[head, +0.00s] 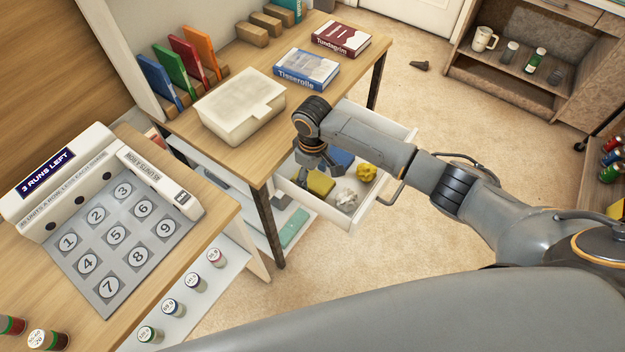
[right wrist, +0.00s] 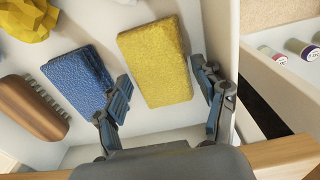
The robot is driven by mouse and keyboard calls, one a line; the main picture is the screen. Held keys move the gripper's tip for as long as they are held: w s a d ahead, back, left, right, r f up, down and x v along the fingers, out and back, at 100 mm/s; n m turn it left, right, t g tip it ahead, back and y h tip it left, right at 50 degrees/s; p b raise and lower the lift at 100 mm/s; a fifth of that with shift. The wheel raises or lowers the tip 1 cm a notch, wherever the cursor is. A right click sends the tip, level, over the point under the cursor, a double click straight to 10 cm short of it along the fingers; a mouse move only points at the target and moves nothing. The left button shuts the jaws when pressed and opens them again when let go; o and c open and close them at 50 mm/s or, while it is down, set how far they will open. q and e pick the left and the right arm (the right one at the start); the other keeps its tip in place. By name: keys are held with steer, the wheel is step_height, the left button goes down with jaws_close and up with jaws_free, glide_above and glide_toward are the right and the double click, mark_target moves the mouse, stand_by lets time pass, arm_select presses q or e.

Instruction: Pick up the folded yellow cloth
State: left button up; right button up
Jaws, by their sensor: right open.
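The folded yellow cloth (head: 321,182) lies in an open white drawer (head: 393,190) under the desk. In the right wrist view the cloth (right wrist: 155,60) is a thick textured yellow rectangle, flat on the drawer floor. My right gripper (head: 316,162) is over the drawer and partly covers the view of it from the head. In the right wrist view the gripper (right wrist: 168,90) is open and empty, one finger on each side of the cloth's near end. The left finger lies over the gap and edge of a blue folded cloth (right wrist: 77,80). My left gripper is not in view.
The drawer also holds a crumpled yellow piece (head: 366,172), a crumpled white piece (head: 346,200) and a brown brush (right wrist: 35,108). The drawer's side wall (right wrist: 222,30) is close to the right finger. The desk top (head: 250,150) with a pale lidded box (head: 240,105) stands beside the arm.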

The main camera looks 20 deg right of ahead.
mark_target(312, 178)
arm_select(q)
steer(key=shift+s, duration=0.15)
arm_select(e)
steer(key=shift+f, duration=0.15)
arm_select(q)
steer(key=shift+s, duration=0.15)
arm_select(e)
steer(key=c, duration=0.7)
